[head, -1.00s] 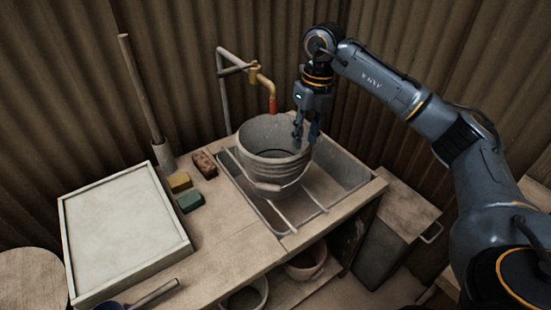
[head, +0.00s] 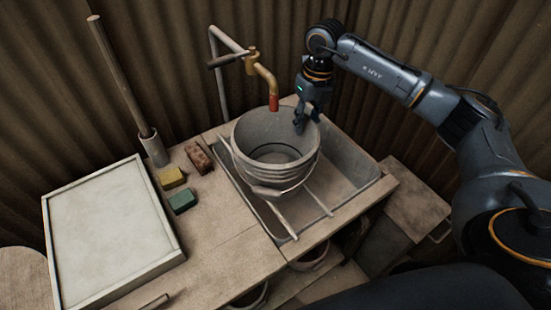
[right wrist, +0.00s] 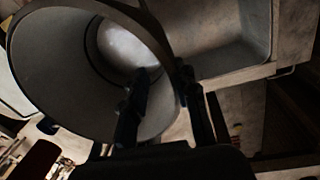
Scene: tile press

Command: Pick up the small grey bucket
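The small grey bucket (head: 277,150) stands upright on bars across the sink, under the tap. Its wire handle hangs down at the front. Inside, it looks empty apart from a dark ring line near the bottom. My right gripper (head: 307,122) is at the bucket's right rim, pointing down. In the right wrist view my right gripper (right wrist: 165,90) has its fingers apart, one over the inside of the bucket (right wrist: 50,65) and one outside its wall. Whether either finger touches the wall is unclear. My left gripper is not in view.
A tap with a red tip (head: 273,102) hangs just above the bucket's back rim. The sink (head: 362,178) has free room to the right. Left on the counter are a red-brown block (head: 199,158), a yellow block (head: 172,178), a green block (head: 183,201) and a framed board (head: 110,230).

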